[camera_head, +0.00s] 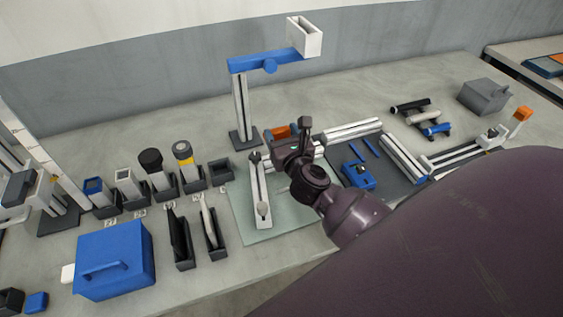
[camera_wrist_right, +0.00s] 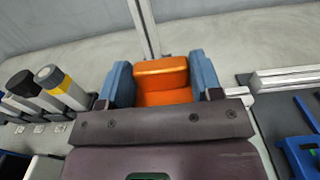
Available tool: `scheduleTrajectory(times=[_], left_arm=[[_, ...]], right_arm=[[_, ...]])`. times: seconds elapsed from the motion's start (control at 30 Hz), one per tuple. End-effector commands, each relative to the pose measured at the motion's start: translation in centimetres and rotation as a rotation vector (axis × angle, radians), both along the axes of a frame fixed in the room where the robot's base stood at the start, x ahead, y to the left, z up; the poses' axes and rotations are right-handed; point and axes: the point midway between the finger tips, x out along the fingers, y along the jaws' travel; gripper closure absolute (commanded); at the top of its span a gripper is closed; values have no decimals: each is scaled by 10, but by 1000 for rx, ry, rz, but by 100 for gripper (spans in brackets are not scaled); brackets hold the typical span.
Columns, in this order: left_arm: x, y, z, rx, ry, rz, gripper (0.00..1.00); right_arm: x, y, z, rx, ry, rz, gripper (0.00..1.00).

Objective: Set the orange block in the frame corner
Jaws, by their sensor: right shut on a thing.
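The orange block (camera_wrist_right: 162,80) is between the blue-grey fingers of my right gripper (camera_wrist_right: 162,88) in the right wrist view. In the head view the block (camera_head: 281,131) shows as a small orange patch beside my right gripper (camera_head: 285,138), above the back part of the pale green mat (camera_head: 286,228). A light metal frame bar (camera_head: 259,190) lies on the mat, left of the gripper. More light bars (camera_head: 350,129) lie to the right. My gripper and wrist hide part of the frame, and I cannot tell whether the block touches it. My left gripper is not in view.
A blue-armed stand (camera_head: 243,110) rises behind the mat. Several dark holders and a blue box (camera_head: 114,259) stand at left. A dark mat (camera_head: 375,165) with a blue tool (camera_head: 358,176) is at right. A grey box (camera_head: 485,97) stands farther right.

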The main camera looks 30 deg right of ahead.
Motion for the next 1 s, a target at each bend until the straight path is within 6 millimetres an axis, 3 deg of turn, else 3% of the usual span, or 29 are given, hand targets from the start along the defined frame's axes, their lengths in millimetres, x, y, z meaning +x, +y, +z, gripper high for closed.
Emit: scheduleTrajectory(times=[0.03,0.2,0.43,0.7,1.0], left_arm=[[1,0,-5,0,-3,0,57],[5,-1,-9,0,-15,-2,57],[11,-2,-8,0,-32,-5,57],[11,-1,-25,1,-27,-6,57],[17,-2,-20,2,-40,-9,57]], right_arm=[[0,0,-15,2,3,0,72],[0,1,-43,1,2,1,72],[0,0,-57,-1,-1,0,72],[0,0,-93,0,1,0,72],[0,0,-95,0,-1,2,72]])
